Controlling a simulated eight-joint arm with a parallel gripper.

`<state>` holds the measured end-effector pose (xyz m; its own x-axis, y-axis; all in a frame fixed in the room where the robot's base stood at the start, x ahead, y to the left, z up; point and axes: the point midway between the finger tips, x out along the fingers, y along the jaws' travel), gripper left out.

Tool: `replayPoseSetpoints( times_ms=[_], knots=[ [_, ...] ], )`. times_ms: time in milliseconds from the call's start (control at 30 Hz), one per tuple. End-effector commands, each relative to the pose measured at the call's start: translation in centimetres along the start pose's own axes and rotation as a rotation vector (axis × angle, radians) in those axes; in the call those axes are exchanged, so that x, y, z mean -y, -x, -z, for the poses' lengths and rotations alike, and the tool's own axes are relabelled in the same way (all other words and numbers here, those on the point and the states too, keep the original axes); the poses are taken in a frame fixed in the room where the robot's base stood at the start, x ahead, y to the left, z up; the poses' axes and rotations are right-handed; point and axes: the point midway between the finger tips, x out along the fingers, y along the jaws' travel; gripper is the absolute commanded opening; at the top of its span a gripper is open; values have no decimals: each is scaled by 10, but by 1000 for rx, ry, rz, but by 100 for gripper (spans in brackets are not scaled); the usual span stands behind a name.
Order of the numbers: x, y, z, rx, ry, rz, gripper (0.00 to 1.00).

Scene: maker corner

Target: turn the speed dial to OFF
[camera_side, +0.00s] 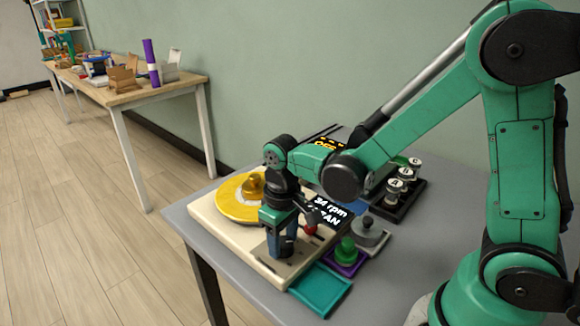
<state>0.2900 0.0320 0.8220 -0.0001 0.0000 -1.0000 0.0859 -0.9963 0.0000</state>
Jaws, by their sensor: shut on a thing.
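A cream turntable base (207,212) stands on the grey table, with a yellow disc (232,205) and a gold knob (252,186) at its middle. My gripper (281,254) points down at the front right part of the base. Its fingers are shut on what appears to be the speed dial, which they largely hide. The dial's pointer and marks cannot be read. A small red ball (310,229) shows just right of the gripper.
A teal tray (321,289) lies in front of the base. A green knobbed piece on a purple tray (346,256) and a grey knobbed weight (367,231) stand to the right. A black rack (398,203) holds several labelled round pieces. A cluttered wooden table (150,93) stands far back left.

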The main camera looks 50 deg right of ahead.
Motion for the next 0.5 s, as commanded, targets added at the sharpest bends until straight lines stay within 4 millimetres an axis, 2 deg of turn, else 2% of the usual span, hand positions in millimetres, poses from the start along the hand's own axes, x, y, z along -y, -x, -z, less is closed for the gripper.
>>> replayPoseSetpoints(
  times_ms=[500],
  knots=[
    [0, 0, 0, 0, 464, 0, 0]
  ],
)
